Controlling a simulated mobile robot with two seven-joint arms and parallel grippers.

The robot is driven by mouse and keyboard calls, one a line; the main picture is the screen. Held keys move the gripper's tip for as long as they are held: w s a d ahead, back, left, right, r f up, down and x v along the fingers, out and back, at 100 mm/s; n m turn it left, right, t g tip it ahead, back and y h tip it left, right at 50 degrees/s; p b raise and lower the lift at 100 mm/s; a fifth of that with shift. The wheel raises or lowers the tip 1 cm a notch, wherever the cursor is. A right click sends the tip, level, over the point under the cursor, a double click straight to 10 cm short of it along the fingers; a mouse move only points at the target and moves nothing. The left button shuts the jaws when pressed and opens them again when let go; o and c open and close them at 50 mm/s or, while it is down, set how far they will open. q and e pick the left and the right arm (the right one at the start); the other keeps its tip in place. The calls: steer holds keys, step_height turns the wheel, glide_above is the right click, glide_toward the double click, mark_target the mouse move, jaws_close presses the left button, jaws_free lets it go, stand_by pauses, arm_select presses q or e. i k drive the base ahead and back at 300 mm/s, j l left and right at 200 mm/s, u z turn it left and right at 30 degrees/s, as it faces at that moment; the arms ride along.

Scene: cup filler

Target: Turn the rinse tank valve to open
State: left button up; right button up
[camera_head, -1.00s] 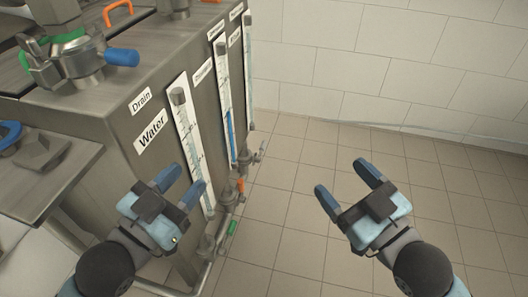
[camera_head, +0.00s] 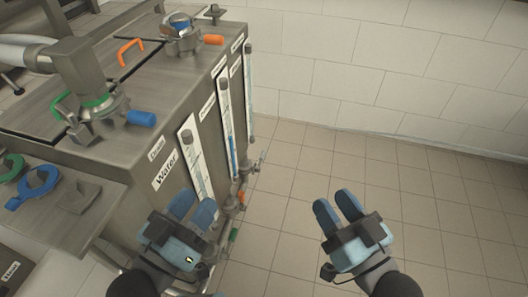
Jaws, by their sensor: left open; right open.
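A steel tank unit (camera_head: 130,70) with upright level gauges fills the left. Along the foot of its gauge side runs pipework with small valves. One valve has an orange handle (camera_head: 243,197), and one nearer has a green handle (camera_head: 234,235). I cannot tell which valve belongs to the rinse tank; the label text there is too small. My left gripper (camera_head: 194,206) is open and empty, in front of the Water gauge (camera_head: 196,160) in the picture, hiding its lower end. My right gripper (camera_head: 335,205) is open and empty over the tiled floor, right of the valves.
On the tank top are a fitting with a blue handle (camera_head: 141,118) and one with an orange handle (camera_head: 213,40). A steel side shelf (camera_head: 105,205) holds green and blue ring-shaped parts. The tiled floor (camera_head: 400,190) to the right is clear up to the white wall (camera_head: 390,70).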

mark_target(261, 161)
steer(key=i+l, duration=0.25)
steer(key=i+l+u, duration=0.1)
steer(key=i+l, duration=0.15)
steer(key=l, duration=0.25)
steer(key=i+l, duration=0.2)
steer(key=l, duration=0.15)
steer(key=i+l+u, duration=0.1)
steer(key=i+l, duration=0.15)
steer(key=l, duration=0.15)
steer(key=i+l, duration=0.25)
steer(key=l, duration=0.15)
steer(key=i+l, duration=0.15)
steer(key=i, duration=0.4)
